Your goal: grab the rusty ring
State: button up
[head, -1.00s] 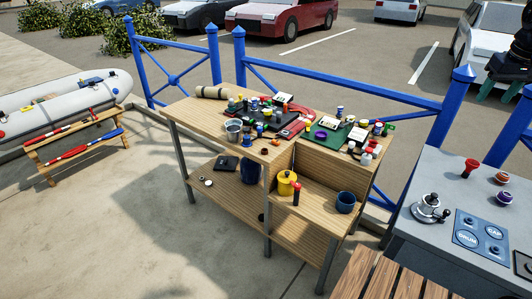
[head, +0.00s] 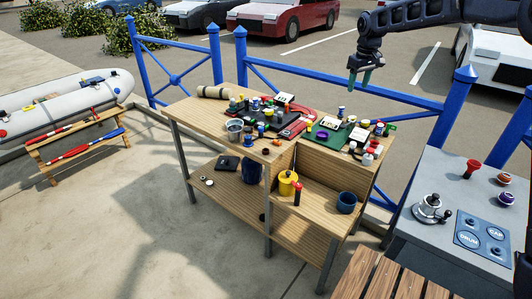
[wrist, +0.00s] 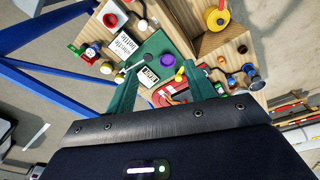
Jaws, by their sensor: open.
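A small brown, ring-like piece (head: 277,142) lies near the front edge of the wooden bench (head: 178,107), right of the grey bucket (head: 234,127). It looks like the rusty ring, but it is too small to be sure. A darker brown piece (head: 265,151) lies just in front of it. My gripper (head: 359,80) is open and empty, high above the back right of the bench. Its green fingers (wrist: 160,70) point down towards the green mat.
Jars, cards and a purple ring (head: 322,135) crowd the bench top. A blue fence (head: 340,88) runs behind, and a grey winch console (head: 450,190) stands at right.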

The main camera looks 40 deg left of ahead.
jog(key=s+a+f+n, duration=0.2)
jog(key=s+a+f, duration=0.45)
jog(key=a, duration=0.35)
jog(key=s+a+f+n+g, duration=0.1)
jog(key=s+a+f, duration=0.4)
jog(key=a+f, duration=0.4)
jog(key=s+a+f+n, duration=0.2)
jog(key=s+a+f, duration=0.4)
jog(key=a, duration=0.5)
jog(key=shift+h, duration=0.4)
jog(key=shift+w+f, duration=0.15)
jog(key=shift+f, duration=2.65)
jog(key=shift+w+f, duration=0.15)
jog(key=shift+f, duration=2.65)
jog(key=c, duration=1.1)
jog(key=shift+o, duration=0.2)
jog(key=shift+r, duration=0.15)
